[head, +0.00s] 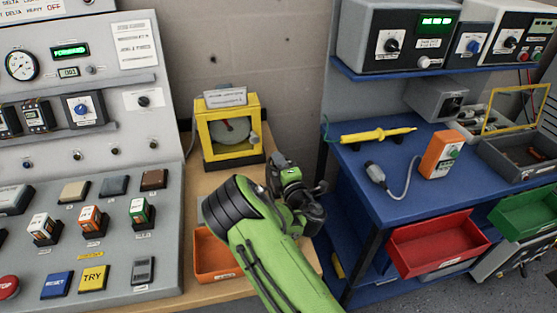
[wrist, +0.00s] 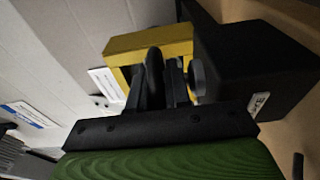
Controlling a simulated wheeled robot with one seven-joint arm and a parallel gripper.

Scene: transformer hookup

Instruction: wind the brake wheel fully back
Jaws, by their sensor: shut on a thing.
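The brake unit is a yellow frame (head: 204,137) on a black base, standing on the wooden bench top against the wall. Inside the frame is a pale grey brake wheel (head: 233,131), with a small grey knob at its right side. In the wrist view the yellow frame (wrist: 130,48) is just beyond my fingers. My gripper (wrist: 163,72) is at the brake unit, with its dark fingers closed on a part of the wheel; what they grip is mostly hidden. A grey round piece (wrist: 197,80) shows beside the right finger. In the head view my wrist hides the fingertips.
A sloped control console (head: 110,215) with switches and buttons stands left of the brake unit. An orange bin (head: 213,250) is in front of it, partly behind my arm. A blue bench (head: 385,200) with a yellow probe (head: 378,135) and a red bin (head: 437,243) stands at right.

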